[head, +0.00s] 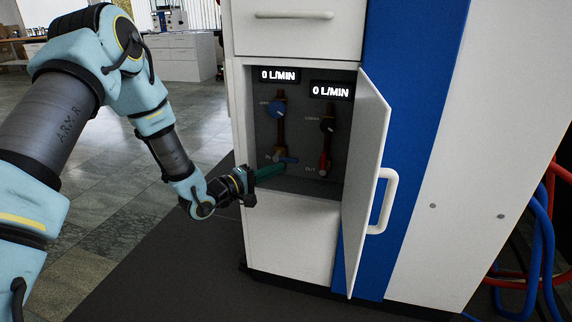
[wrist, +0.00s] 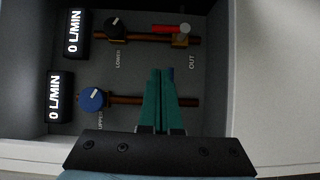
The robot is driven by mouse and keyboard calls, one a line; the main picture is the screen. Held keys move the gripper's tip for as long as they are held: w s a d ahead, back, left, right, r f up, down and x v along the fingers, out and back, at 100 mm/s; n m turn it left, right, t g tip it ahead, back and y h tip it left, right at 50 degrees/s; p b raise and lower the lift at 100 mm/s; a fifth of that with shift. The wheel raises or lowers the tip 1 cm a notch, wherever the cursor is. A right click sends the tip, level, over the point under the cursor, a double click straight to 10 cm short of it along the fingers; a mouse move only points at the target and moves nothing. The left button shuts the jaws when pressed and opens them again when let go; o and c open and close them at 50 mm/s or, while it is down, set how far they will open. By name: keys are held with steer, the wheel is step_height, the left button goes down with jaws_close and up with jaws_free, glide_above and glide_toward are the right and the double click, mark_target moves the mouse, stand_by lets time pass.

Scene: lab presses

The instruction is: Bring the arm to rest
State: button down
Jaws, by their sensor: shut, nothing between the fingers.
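My gripper (head: 283,168) is at the opening of a cabinet compartment, its green fingers pointing inside. In the wrist view the fingers (wrist: 160,72) lie together, shut and empty, in front of the lower end of the left pipe. A blue valve handle (head: 289,160) shows just beyond the fingertips in the head view. In the wrist view the fingers hide most of that valve, and I cannot tell whether they touch it. My arm (head: 172,155) reaches in from the left, bent at the elbow.
The open white door (head: 368,180) stands to the right of the gripper. Inside are a blue knob (head: 277,108), a black knob (head: 327,124), a red valve handle (head: 323,162) and two displays reading 0 L/MIN. The floor (head: 110,190) left of the cabinet is clear.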

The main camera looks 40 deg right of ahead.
steer(key=w+a+r+m+t+y, duration=0.1)
steer(key=w+a+t+y, duration=0.2)
steer(key=w+a+y, duration=0.5)
steer(key=w+a+r+t+y, duration=0.1)
steer(key=w+a+t, duration=0.3)
steer(key=w+a, duration=0.55)
steer(key=s+a+r+g+y, duration=0.1)
steer(key=s+a+y, duration=0.25)
steer(key=a, duration=0.85)
steer(key=s+a+r+y, duration=0.1)
steer(key=s+a+y, duration=0.25)
steer(key=a, duration=0.95)
steer(key=s+a+r+g+y, duration=0.2)
steer(key=s+a+r+g, duration=0.15)
steer(key=s+a, duration=0.65)
step_height(320, 180, up, 24)
steer(key=s+d+p, duration=0.1)
steer(key=p, duration=2.4)
steer(key=shift+s+r, duration=0.2)
steer(key=shift+d+g, duration=0.1)
steer(key=shift+g, duration=0.15)
